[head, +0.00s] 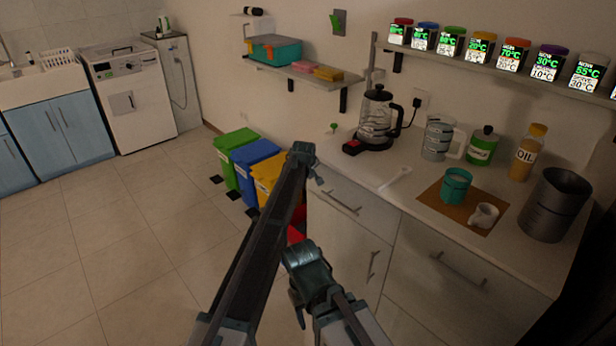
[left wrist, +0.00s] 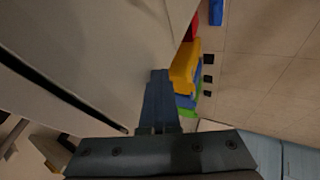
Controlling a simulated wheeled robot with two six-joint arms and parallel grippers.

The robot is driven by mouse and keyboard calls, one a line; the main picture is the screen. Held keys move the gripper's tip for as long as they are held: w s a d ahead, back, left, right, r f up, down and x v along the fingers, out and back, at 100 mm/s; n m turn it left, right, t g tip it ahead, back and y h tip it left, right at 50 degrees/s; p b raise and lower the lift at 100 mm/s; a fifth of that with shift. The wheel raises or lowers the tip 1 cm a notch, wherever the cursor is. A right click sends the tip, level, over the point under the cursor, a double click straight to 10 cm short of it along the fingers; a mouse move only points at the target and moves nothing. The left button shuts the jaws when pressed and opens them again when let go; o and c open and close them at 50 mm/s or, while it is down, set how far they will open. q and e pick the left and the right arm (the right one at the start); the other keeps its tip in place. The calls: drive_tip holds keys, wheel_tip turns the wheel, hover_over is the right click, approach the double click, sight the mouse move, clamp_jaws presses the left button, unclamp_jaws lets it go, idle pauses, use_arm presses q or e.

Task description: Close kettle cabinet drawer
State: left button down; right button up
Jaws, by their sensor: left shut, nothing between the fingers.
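The kettle cabinet drawer (head: 345,197) is the top front panel under the counter, below the kettle (head: 378,118), with a bar handle (head: 342,204). Its front looks flush or nearly flush with the cabinet; I cannot tell if a small gap remains. My left gripper (head: 319,180) is small and partly hidden behind my arm, beside the drawer's left end. In the left wrist view its fingers (left wrist: 158,100) are together and empty, close to a pale cabinet surface (left wrist: 110,50); I cannot tell whether they touch it. My right gripper cannot be made out.
Green (head: 228,150), blue (head: 257,165) and yellow (head: 268,178) bins stand left of the cabinet. A wider drawer (head: 455,262) is to the right. The tiled floor at left is clear.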

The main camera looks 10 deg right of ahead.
use_arm(q)
drive_tip(key=shift+w+d, duration=0.15)
drive_tip(key=shift+d, duration=0.1)
drive_tip(key=s+a+r+p, duration=0.5)
drive_tip(key=s+r+p, duration=0.3)
drive_tip(key=s, duration=0.1)
drive_tip(key=s+a+f+m+g+y, duration=0.1)
drive_tip(key=s+a+m+g, duration=0.1)
drive_tip(key=s+a, duration=0.85)
drive_tip(key=s+a+f+m+g, duration=0.2)
drive_tip(key=s+a, duration=0.3)
drive_tip(key=s, duration=1.1)
drive_tip(key=s+a+f+m+g+y, duration=0.1)
drive_tip(key=s+a+m+g, duration=0.1)
drive_tip(key=s+a, duration=0.9)
drive_tip(key=s+d+r+m+p, duration=0.2)
drive_tip(key=s+d+r+p, duration=0.1)
drive_tip(key=d, duration=0.4)
drive_tip(key=s+d+r+m+g+y+p, duration=0.1)
drive_tip(key=s+d+r+p, duration=0.2)
drive_tip(key=d, duration=0.4)
drive_tip(key=shift+s+m, duration=0.4)
drive_tip(key=shift+s, duration=0.3)
